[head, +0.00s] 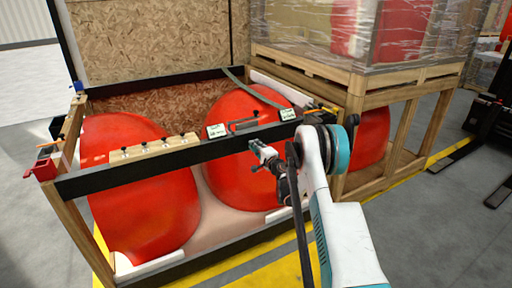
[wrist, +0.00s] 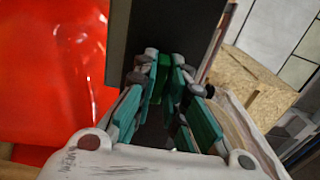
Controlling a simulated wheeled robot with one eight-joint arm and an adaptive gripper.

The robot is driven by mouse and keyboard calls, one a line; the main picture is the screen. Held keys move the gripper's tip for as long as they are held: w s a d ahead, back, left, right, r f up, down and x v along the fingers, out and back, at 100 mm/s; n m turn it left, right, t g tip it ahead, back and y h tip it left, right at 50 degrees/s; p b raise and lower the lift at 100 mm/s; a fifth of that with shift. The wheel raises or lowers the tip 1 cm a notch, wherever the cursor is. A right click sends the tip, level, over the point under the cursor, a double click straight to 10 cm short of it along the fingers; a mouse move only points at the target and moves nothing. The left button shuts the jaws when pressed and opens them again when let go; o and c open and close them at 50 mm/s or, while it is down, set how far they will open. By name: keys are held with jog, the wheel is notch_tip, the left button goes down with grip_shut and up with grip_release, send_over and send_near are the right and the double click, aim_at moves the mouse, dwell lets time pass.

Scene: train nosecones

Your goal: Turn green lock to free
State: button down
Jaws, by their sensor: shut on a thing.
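In the wrist view, the green lock (wrist: 163,72) is a small bright green piece at the tips of my gripper (wrist: 164,68). The teal-padded fingers are closed in on it, next to the dark bar (wrist: 150,30). The fingers hide part of the lock, so I cannot tell its turn angle. In the head view, my gripper (head: 259,149) is at the black crossbar (head: 100,178), in front of the right-hand red nosecone (head: 235,165). I cannot make out the green lock there.
Another red nosecone (head: 145,205) lies at the left of the crate. A wooden strip with black knobs (head: 155,148) sits on the crossbar. A red clamp (head: 45,163) is at the left corner. A wrapped load (head: 375,30) stands at the right. Grey floor is clear at far left.

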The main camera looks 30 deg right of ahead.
jog(key=shift+f, duration=0.1)
jog(key=c, duration=1.6)
grip_release()
jog(key=shift+c, duration=0.2)
jog(key=s, duration=1.2)
jog(key=shift+d, duration=0.15)
